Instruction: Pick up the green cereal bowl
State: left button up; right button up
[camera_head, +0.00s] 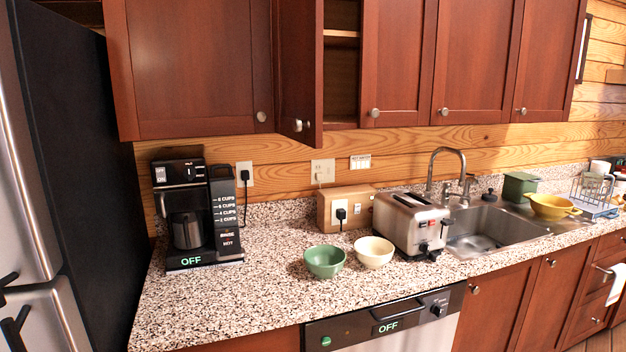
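The green cereal bowl (324,262) stands upright and looks empty on the speckled counter, left of a cream bowl (374,252). The two bowls are very close together; I cannot tell if they touch. Black fingers of my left gripper (14,300) show at the lower left edge, in front of the fridge. They are apart with nothing between them, far to the left of the green bowl. My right gripper is not in view.
A coffee maker (190,215) stands at the counter's left, and a toaster (410,222) is right of the bowls. A sink (490,238) lies beyond it. An upper cabinet door (308,90) stands open. Counter (250,296) in front of the green bowl is clear.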

aim_at(323, 261)
jog(key=i+l+u, duration=0.15)
jog(key=l, duration=0.2)
jog(key=i+l+u, duration=0.15)
jog(key=l, duration=0.2)
jog(key=i+l+u, duration=0.15)
jog(key=l, duration=0.25)
jog(key=i+l+u, duration=0.1)
jog(key=l, duration=0.25)
